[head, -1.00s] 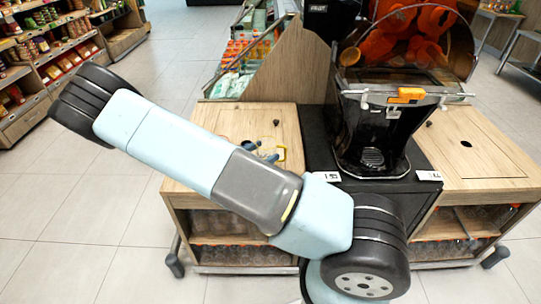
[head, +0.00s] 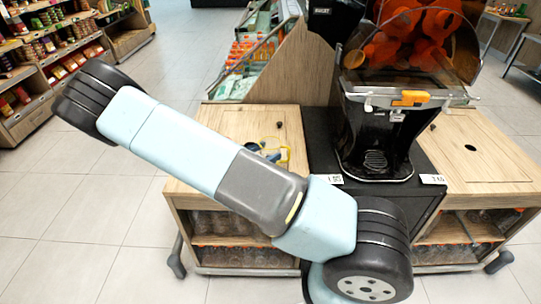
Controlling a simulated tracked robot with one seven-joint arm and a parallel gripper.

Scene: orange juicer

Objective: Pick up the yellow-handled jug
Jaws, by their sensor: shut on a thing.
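The yellow-handled jug (head: 285,154) is on or just above the left wooden counter, left of the juicer. Its yellow handle shows past my forearm, and its clear body is hard to make out. My gripper (head: 268,150) is at the jug, a small dark and blue shape beside the yellow handle. It is shut on the jug. My arm hides much of the gripper and the near side of the jug. I cannot tell whether the jug touches the counter.
The black orange juicer (head: 376,130) stands on a dark stand right of the jug. A second wooden counter (head: 480,165) is at the right. Bottles fill the shelves (head: 230,225) below. A sloped wooden panel (head: 262,70) stands behind the left counter. The floor left is open.

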